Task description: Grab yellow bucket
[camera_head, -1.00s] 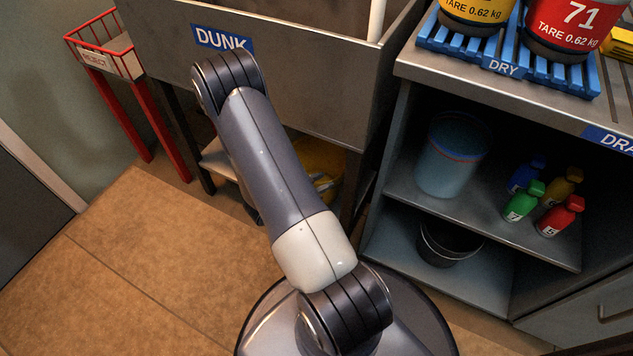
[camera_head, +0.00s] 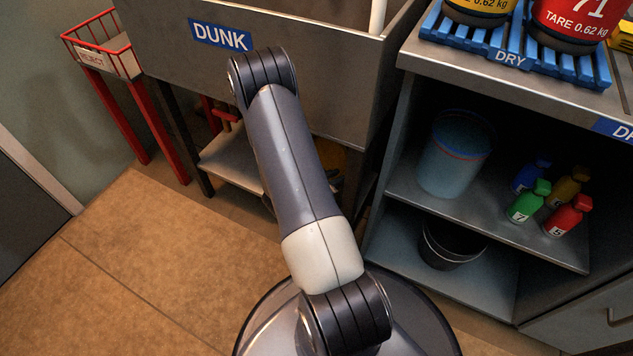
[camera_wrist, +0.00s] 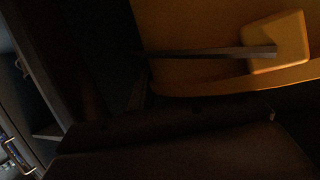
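A large yellow-orange curved surface, which looks like a bucket (camera_wrist: 190,25), fills the upper right of the wrist view, with a rim, a thin grey bar and a block-like lug. In the head view a sliver of yellow (camera_head: 333,158) shows behind my arm, under the DUNK sink. Another container with a yellow band (camera_head: 484,7) stands on the blue DRY rack, cut off by the frame. My gripper is hidden behind my arm in the head view. Dark shapes fill the lower wrist view; I cannot make out fingers or whether they touch the yellow surface.
The DUNK sink (camera_head: 340,85) overhangs a low shelf (camera_head: 232,165). At right, a cabinet holds a translucent bucket (camera_head: 450,165), several small bottles (camera_head: 567,215) and a black bucket (camera_head: 440,250). A red REJECT stand (camera_head: 150,125) is at left. The floor (camera_head: 150,260) at front left is clear.

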